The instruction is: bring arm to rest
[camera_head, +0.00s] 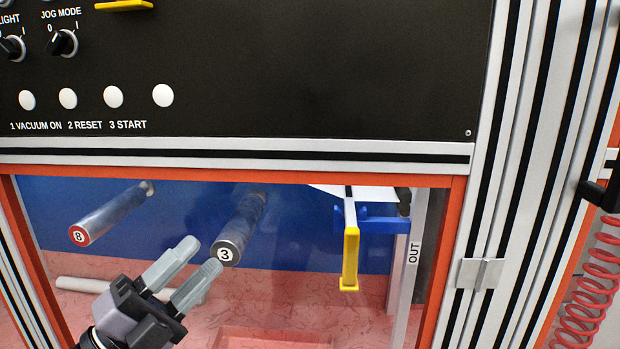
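My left gripper (200,255) comes up from the lower left in front of the framed opening. Its two grey fingers are apart with nothing between them. Its fingertips appear just left of the end of a metal cylinder marked 3 (238,232); I cannot tell whether they touch. A second cylinder with a red-rimmed end marked 8 (112,214) is further left. A bar with a yellow end (350,262) projects from a blue bracket (380,222) to the right of the gripper, apart from it. I cannot tell which part is the task's arm. My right gripper is not in view.
A black control panel (300,65) with knobs and white buttons is above the opening. An orange frame (447,265) and aluminium posts (540,160) border it at right. A red coiled hose (592,285) hangs at far right. A white rod (82,284) lies lower left.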

